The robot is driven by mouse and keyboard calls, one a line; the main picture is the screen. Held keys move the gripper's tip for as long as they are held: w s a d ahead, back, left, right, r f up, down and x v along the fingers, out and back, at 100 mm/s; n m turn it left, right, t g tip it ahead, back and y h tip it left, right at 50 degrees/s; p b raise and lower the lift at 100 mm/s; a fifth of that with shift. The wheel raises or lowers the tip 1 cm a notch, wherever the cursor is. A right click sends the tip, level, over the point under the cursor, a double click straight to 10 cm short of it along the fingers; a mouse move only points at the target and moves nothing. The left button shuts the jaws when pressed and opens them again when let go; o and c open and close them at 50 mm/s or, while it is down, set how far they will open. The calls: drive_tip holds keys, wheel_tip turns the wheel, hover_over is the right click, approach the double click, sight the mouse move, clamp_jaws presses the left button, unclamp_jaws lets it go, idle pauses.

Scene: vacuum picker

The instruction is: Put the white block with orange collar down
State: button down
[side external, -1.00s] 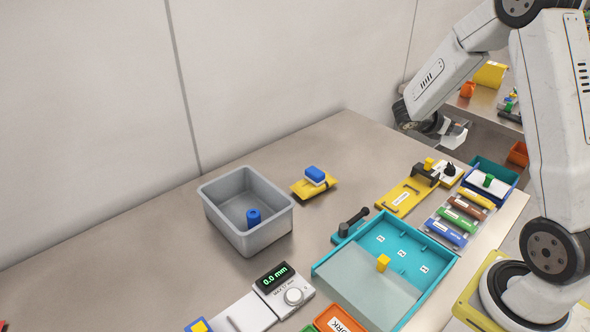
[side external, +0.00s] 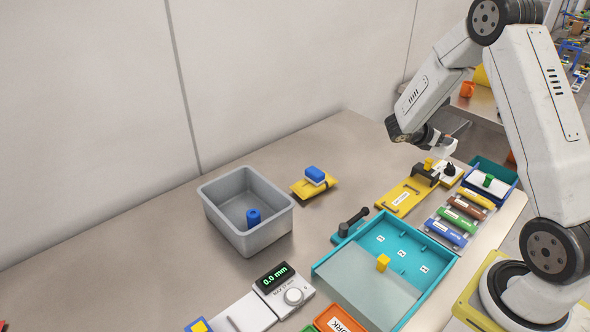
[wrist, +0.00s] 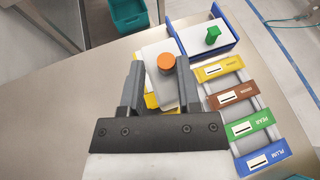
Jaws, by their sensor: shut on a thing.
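The white block with orange collar shows in the wrist view as an orange round part (wrist: 166,62) with white around it, between my fingers. My gripper (wrist: 160,64) is shut on it. How much of the white there is the block and how much is a plate below is hard to tell. In the side external view my gripper (side external: 440,150) hangs over the far right part of the table, above the end of a yellow fixture (side external: 398,200). The block is small and hard to make out there.
Right of the gripper are a blue-rimmed tray with a green block (side external: 488,180) and several coloured labelled bars (side external: 457,222). A grey bin (side external: 275,222) stands left. The table's back middle is clear.

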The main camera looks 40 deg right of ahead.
drive_tip(key=shift+w+d+f, duration=1.1)
drive_tip(key=shift+w+f, duration=0.25)
drive_tip(key=shift+w, duration=0.1)
drive_tip(key=shift+w+d+f, duration=1.1)
drive_tip(key=shift+w+f, duration=0.3)
drive_tip(key=shift+w+d+f, duration=1.1)
drive_tip(key=shift+w+f, duration=0.25)
drive_tip(key=shift+w, duration=0.1)
drive_tip(key=shift+w, duration=0.1)
drive_tip(key=shift+w+d+f, duration=0.1)
drive_tip(key=shift+d+f, duration=0.05)
drive_tip(key=shift+f, duration=1.7)
drive_tip(key=shift+c, duration=1.4)
unclamp_jaws()
